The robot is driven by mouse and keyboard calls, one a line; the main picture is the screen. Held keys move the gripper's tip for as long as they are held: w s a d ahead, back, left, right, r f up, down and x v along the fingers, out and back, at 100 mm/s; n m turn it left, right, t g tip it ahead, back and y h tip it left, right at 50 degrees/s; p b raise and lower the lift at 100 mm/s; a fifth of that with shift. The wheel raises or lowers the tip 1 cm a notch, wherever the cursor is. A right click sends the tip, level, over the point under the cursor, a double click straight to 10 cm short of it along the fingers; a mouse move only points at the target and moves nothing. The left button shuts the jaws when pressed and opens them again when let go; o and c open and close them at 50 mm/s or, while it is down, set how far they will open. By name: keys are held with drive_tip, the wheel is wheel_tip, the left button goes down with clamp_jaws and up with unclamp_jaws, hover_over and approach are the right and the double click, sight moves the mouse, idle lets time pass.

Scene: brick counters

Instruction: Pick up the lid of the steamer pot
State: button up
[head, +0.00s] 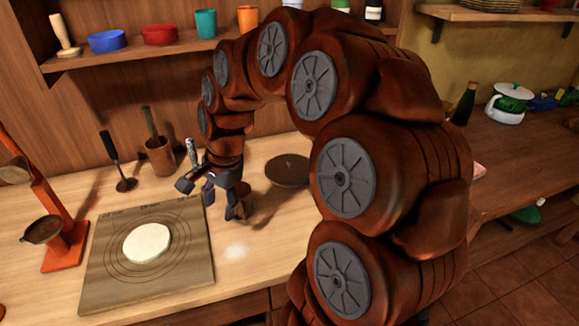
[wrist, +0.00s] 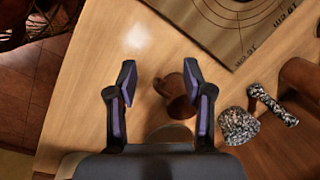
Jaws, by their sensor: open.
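A white pot with green decoration (head: 507,108) stands on the right counter in the head view, far from my gripper. My gripper (head: 203,190) is over the left counter, beside the wooden board, open and empty. In the wrist view my gripper (wrist: 159,68) shows its two fingers spread apart. A small brown wooden object (wrist: 178,92) lies below and partly behind the right finger. The pot is not in the wrist view.
A board (head: 194,270) with pale dough (head: 147,243) lies at left, near an orange press (head: 62,255). A dark round disc (head: 288,171) is behind my gripper. A dark bottle (head: 465,105) stands left of the pot. My arm hides much of the middle.

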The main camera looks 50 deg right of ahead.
drive_tip(key=w+d+m+t, duration=0.1)
drive_tip(key=w+d+m, duration=0.4)
drive_tip(key=d, duration=0.2)
drive_tip(key=m+t+h+p, duration=0.2)
drive_tip(key=m, duration=1.3)
approach(291, 161)
drive_tip(key=f, duration=0.2)
drive_tip(key=shift+m, duration=0.3)
drive_tip(key=shift+w+p+x, duration=0.15)
drive_tip(key=shift+p+x, duration=0.75)
drive_tip(key=shift+x, duration=1.1)
drive_tip(key=shift+w+p+x, duration=0.2)
drive_tip(key=shift+p+x, duration=0.65)
drive_tip(key=shift+x, duration=1.1)
drive_tip(key=shift+d+r, duration=0.1)
drive_tip(key=shift+r, duration=0.1)
drive_tip(key=shift+c, duration=0.2)
clamp_jaws()
